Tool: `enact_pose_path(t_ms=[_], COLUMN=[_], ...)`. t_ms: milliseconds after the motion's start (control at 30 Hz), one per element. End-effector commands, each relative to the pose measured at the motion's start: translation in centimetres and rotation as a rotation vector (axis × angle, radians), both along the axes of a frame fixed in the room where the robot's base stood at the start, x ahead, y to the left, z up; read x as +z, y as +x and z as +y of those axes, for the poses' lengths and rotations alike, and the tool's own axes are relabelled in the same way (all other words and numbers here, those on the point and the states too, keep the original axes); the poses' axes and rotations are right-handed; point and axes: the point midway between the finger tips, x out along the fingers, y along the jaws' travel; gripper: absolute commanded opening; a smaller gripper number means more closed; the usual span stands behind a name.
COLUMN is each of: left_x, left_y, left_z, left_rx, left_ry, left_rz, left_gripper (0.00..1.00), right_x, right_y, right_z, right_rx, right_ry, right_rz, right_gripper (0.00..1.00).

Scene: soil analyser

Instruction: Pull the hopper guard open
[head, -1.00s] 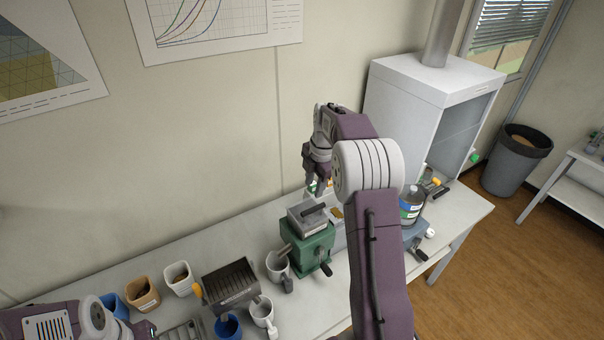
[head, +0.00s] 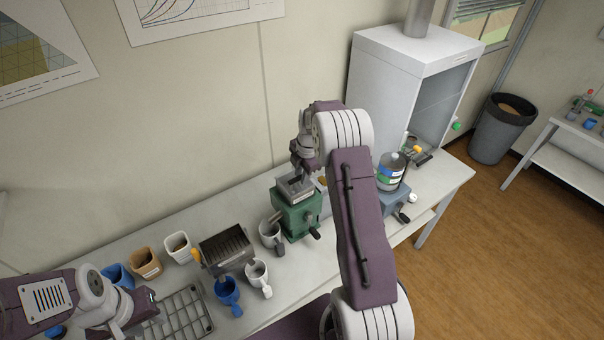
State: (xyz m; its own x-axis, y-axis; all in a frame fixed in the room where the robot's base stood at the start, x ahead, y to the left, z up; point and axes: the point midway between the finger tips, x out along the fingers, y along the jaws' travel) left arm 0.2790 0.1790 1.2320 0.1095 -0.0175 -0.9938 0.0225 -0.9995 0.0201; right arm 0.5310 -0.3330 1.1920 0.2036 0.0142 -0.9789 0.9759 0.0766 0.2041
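The green soil analyser (head: 298,215) stands on the bench, with a grey hopper guard (head: 290,196) on its top. My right gripper (head: 299,180) points down at the guard, its fingertips at or just above the guard's top. The guard's dark handle is hidden behind the fingers, so I cannot tell whether they hold it. My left gripper (head: 148,308) is at the lower left, over the bench and away from the analyser; its finger gap is not clear.
Left of the analyser are a grey mug (head: 270,234), a white mug (head: 257,273), a blue mug (head: 228,290), a slotted dark box (head: 226,247) and a wire rack (head: 183,316).

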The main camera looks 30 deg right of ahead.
Motion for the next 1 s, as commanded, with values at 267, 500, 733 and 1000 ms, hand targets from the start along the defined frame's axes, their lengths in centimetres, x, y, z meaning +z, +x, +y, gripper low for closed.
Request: enact_pose_path(t_ms=[267, 500, 733, 1000], left_x=[-0.03, -0.06, -0.08, -0.1], left_y=[0.02, 0.02, 0.02, 0.02], left_z=[0.0, 0.0, 0.0, 0.0], left_rx=[0.0, 0.0, 0.0, 0.0], left_ry=[0.0, 0.0, 0.0, 0.0], left_rz=[0.0, 0.0, 0.0, 0.0], left_gripper=[0.36, 0.36, 0.36, 0.36], right_x=[-0.19, -0.34, -0.48, -0.56], right_y=[-0.18, -0.3, -0.42, -0.5], right_z=[0.03, 0.08, 0.11, 0.14], right_rx=[0.0, 0.001, 0.001, 0.002], right_ry=[0.001, 0.003, 0.004, 0.005], right_rz=[0.007, 0.011, 0.015, 0.018], right_gripper=[0.0, 0.0, 0.0, 0.0])
